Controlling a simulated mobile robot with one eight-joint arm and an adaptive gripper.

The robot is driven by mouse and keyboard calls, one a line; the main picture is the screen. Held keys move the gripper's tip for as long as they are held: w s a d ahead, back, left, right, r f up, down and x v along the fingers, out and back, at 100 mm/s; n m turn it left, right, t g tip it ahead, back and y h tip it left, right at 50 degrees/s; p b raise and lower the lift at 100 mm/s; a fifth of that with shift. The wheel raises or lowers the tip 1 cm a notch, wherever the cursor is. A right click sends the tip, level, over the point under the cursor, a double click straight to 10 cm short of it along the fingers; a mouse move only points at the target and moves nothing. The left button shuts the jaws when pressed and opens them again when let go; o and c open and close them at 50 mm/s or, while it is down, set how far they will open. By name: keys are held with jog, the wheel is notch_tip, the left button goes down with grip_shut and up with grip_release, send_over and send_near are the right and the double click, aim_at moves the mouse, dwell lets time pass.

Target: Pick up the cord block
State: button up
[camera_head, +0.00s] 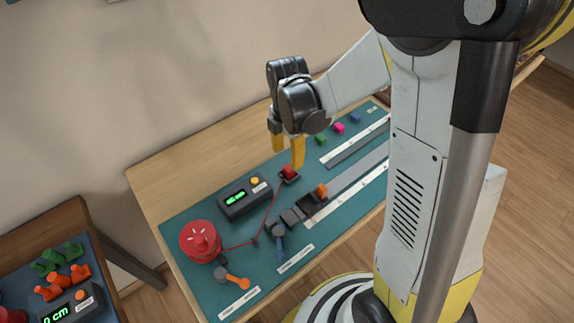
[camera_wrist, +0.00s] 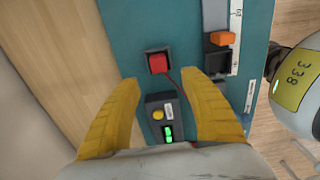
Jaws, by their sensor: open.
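The cord block, a small red block (camera_head: 289,170), sits in a dark square holder on the teal mat. It also shows in the wrist view (camera_wrist: 157,63), ahead of and between the fingertips. A thin red cord runs from it toward a red spool (camera_head: 201,241). My gripper (camera_head: 288,159) is open, with yellow fingers pointing down above the block. In the wrist view my gripper (camera_wrist: 160,80) has its fingers spread wide, with nothing between the tips. I cannot tell the exact height gap.
A black box with a green display and yellow button (camera_head: 245,197) stands left of the block. An orange block (camera_head: 321,190) sits on a dark track to the right. Green, pink and blue blocks lie behind. A side table (camera_head: 90,264) holds green and orange pieces.

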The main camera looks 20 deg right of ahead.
aim_at(289, 168)
jog(key=f+b, duration=0.1)
jog(key=f, duration=0.1)
jog(key=f+b, duration=0.1)
jog(key=f, duration=0.2)
jog(key=f+b, duration=0.1)
jog(key=f, duration=0.1)
jog(key=shift+w+d+f, duration=0.15)
jog(key=shift+d+f, duration=0.1)
jog(key=shift+d, duration=0.05)
jog(key=shift+r, duration=0.15)
grip_shut()
